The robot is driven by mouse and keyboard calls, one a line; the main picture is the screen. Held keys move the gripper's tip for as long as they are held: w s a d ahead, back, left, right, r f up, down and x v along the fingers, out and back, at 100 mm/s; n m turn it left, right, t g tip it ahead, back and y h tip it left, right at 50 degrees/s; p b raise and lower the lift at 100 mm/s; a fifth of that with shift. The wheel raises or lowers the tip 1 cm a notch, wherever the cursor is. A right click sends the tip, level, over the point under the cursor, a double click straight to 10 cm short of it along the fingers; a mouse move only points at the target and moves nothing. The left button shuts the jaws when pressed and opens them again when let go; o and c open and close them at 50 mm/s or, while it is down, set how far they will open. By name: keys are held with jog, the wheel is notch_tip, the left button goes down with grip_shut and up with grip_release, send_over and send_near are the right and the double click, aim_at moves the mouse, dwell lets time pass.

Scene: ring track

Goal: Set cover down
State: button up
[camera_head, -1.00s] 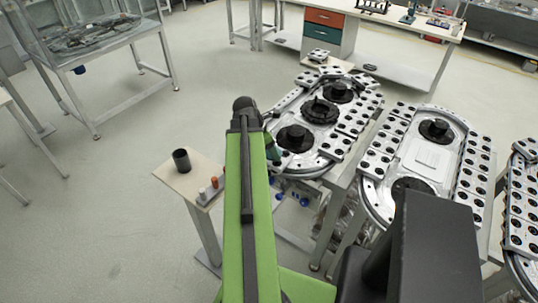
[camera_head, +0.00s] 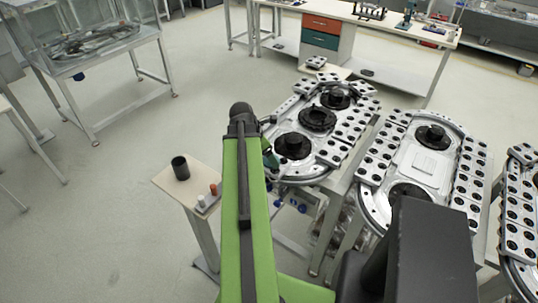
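No part stands out clearly as the cover. My green arm reaches forward in the middle of the view and ends in a dark joint beside the left ring track (camera_head: 297,173). My gripper is hidden behind the arm's end, so its fingers and anything in them cannot be seen. The left ring track carries perforated grey blocks (camera_head: 350,127) and black round hubs (camera_head: 293,146). A second ring track (camera_head: 372,203) stands to its right with similar blocks and hubs and a pale square plate (camera_head: 424,162) in its middle.
A small side table (camera_head: 166,180) left of my arm holds a black cup (camera_head: 180,168) and small white and orange pieces (camera_head: 213,189). A third track (camera_head: 513,262) is at the right edge. A workbench (camera_head: 395,28) with drawers stands behind. Open floor lies at the left.

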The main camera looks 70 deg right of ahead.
jog(key=p+v, duration=0.9)
jog(key=v, duration=0.2)
jog(key=shift+f, duration=0.1)
jog(key=w+a+f+m+t+y, duration=0.15)
jog(key=w+a+m, duration=0.25)
jog(key=w+a, duration=1.85)
jog(key=w+a+m+y, duration=0.1)
jog(key=w+a+m, duration=0.2)
jog(key=a, duration=1.2)
jog(key=w+a+m+t+y, duration=0.1)
jog(key=w+a+m, duration=0.2)
jog(key=a, duration=1.3)
jog(key=w, duration=0.2)
jog(key=shift+w, duration=0.35)
jog(key=shift+f, duration=0.2)
